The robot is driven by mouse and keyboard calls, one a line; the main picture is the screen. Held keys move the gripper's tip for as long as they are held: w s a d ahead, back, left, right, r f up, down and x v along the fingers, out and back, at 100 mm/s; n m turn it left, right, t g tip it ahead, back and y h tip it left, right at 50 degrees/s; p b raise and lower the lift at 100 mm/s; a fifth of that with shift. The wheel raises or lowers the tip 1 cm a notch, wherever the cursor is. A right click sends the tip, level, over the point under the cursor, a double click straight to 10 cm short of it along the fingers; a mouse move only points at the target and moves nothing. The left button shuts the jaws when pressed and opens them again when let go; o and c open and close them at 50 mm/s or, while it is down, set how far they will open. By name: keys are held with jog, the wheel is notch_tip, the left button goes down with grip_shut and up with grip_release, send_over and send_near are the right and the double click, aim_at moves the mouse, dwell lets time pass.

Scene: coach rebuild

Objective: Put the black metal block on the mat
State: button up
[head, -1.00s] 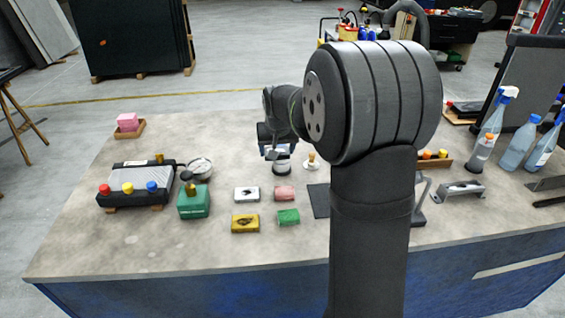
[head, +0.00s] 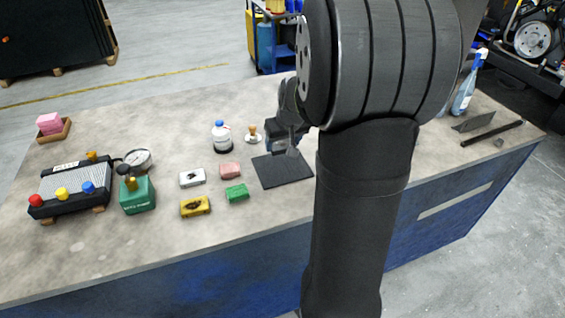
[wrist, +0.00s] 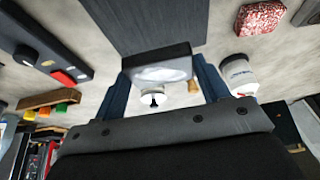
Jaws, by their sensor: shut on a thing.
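My gripper (head: 284,148) is shut on the black metal block (wrist: 160,66), a dark piece with a bright, shiny oval on the face toward the wrist camera. In the wrist view the block sits between the two blue-grey fingers. The mat (head: 284,172) is a flat dark rectangle on the table, and nothing lies on its visible part. In the wrist view the mat (wrist: 150,22) lies just beyond the block. I cannot tell how high the block is above it.
A white bottle (head: 221,138) and a wooden-knobbed piece on a white base (head: 253,135) stand left of my gripper. Pink (head: 230,170), green (head: 237,192), white (head: 192,177) and yellow (head: 195,206) blocks lie left of the mat.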

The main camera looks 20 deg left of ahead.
aim_at(281, 165)
jog(key=shift+f, duration=3.5)
jog(key=shift+f, duration=0.15)
jog(key=o, duration=1.2)
jog(key=shift+o, duration=0.2)
jog(key=v, duration=1.2)
jog(key=shift+a, duration=0.1)
